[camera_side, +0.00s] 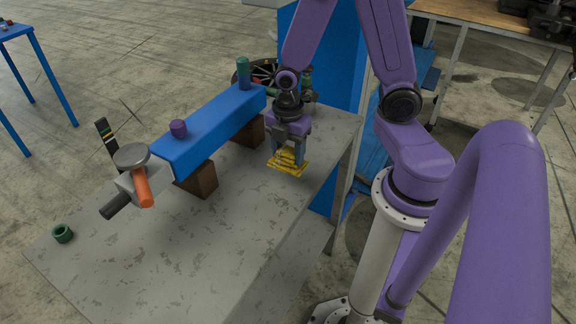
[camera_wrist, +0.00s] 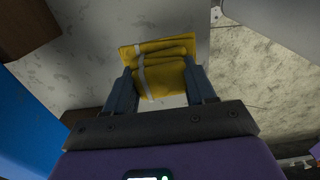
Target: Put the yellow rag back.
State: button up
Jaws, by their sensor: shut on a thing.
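The yellow rag (camera_side: 287,164) is a folded cloth with a pale band around it, seen close in the wrist view (camera_wrist: 163,80). It is at the right part of the grey worktable, to the right of the blue beam. My gripper (camera_side: 287,155) points down with its fingers on either side of the rag's upper folds, and it is shut on the rag. In the wrist view the fingers (camera_wrist: 160,84) flank the rag left and right. A flat yellow layer shows under the folds. I cannot tell whether the rag touches the table.
The grey worktable (camera_side: 225,245) is clear in front. A blue beam (camera_side: 210,130) on brown blocks (camera_side: 197,180) carries a purple cylinder (camera_side: 178,128) and a green one (camera_side: 243,72). An orange-handled part (camera_side: 142,188) is at its near end. A green ring (camera_side: 63,233) lies at the left corner.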

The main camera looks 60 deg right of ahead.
aim_at(288, 166)
jog(key=shift+f, duration=2.35)
jog(key=shift+f, duration=0.3)
jog(key=o, duration=1)
notch_tip(288, 166, up, 18)
jog(key=f, duration=0.1)
jog(key=s+a+m, duration=0.1)
jog(key=s+a, duration=0.1)
jog(key=s, duration=0.2)
jog(key=s+a+m, duration=0.2)
jog(key=s+a, duration=0.1)
jog(key=s, duration=0.2)
jog(key=s+a+m, duration=0.2)
jog(key=s, duration=0.2)
jog(key=shift+s+a+r, duration=0.15)
jog(key=shift+s+r, duration=0.2)
